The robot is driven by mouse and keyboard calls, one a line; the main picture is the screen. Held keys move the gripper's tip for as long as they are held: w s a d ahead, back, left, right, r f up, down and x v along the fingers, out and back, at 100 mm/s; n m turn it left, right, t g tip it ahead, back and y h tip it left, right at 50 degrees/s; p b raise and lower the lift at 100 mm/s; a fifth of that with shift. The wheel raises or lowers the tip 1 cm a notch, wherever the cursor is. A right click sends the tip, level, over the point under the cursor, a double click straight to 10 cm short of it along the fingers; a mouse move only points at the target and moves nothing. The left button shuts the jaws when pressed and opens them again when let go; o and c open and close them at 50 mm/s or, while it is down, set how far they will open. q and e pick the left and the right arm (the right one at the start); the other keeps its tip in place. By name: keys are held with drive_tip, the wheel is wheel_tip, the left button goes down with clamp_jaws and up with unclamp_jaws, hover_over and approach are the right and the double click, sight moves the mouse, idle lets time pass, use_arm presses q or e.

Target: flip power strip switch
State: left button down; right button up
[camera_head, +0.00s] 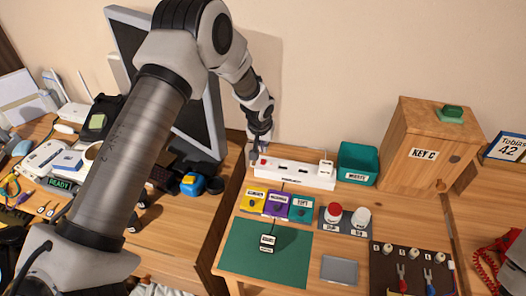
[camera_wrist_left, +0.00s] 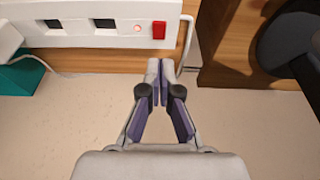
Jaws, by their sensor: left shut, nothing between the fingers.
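The white power strip (camera_head: 298,175) lies at the back of the right-hand wooden desk, near the wall. Its red switch (camera_head: 263,161) is at its left end. In the left wrist view the power strip (camera_wrist_left: 90,38) crosses the top, with the red switch (camera_wrist_left: 159,30) beside a small glowing light (camera_wrist_left: 137,29). My left gripper (camera_head: 254,155) is at the strip's left end, close to the switch. In the left wrist view its fingertips (camera_wrist_left: 159,68) are together and empty, just below the switch in the picture; contact cannot be told. My right gripper is not in view.
A white plug (camera_head: 326,167) sits in the strip's right end. A teal bin (camera_head: 357,164) and a wooden cabinet (camera_head: 428,145) stand to the right. Colored labeled boxes (camera_head: 277,204) are in front. A monitor (camera_head: 205,130) stands close on the left.

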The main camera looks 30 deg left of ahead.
sight(264, 159)
use_arm(q)
wheel_tip(264, 159, down, 4)
drive_tip(key=shift+r+p, duration=0.2)
drive_tip(key=shift+p, duration=0.1)
